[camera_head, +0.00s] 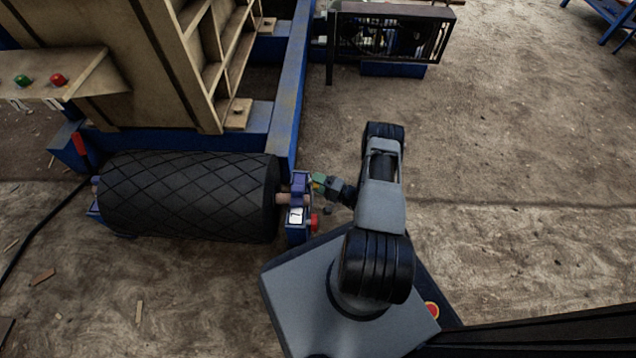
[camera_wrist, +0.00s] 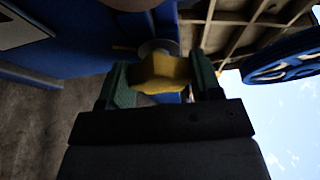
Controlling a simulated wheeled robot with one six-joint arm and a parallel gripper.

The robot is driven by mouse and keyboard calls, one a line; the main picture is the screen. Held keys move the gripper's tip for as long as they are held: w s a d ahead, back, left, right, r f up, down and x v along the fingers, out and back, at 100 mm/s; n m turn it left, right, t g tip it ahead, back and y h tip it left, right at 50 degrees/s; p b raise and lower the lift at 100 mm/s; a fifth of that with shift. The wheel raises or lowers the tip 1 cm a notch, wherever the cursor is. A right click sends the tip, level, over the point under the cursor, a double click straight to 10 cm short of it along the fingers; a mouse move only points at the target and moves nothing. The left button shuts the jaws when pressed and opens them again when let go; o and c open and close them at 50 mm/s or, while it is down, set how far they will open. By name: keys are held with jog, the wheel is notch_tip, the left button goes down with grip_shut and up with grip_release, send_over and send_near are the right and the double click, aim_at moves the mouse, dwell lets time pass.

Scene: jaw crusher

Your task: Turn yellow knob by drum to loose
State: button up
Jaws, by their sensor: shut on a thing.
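The yellow knob (camera_wrist: 160,73) sits between the two green fingers of my gripper (camera_wrist: 160,88) in the wrist view, and the gripper is shut on it. Behind the knob a round grey end piece (camera_wrist: 158,46) shows against a blue surface. In the head view my gripper (camera_head: 320,183) reaches left to the bracket at the right end of the black drum (camera_head: 185,195). There the knob is almost wholly hidden by the gripper, and its turn position cannot be told. The drum has a diamond-patterned surface and a shaft running into a purple-blue bearing block (camera_head: 299,186).
A red knob (camera_head: 314,222) and a white label (camera_head: 295,215) are on the blue stand just below my gripper. A blue frame beam (camera_head: 291,85) and the beige crusher body (camera_head: 150,60) rise behind. The dirt floor to the right (camera_head: 510,170) is clear.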

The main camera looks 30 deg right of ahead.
jog(key=shift+f+n, duration=0.1)
jog(key=shift+n, duration=0.7)
jog(key=shift+y, duration=0.4)
jog(key=o, duration=0.9)
jog(key=shift+t, duration=0.3)
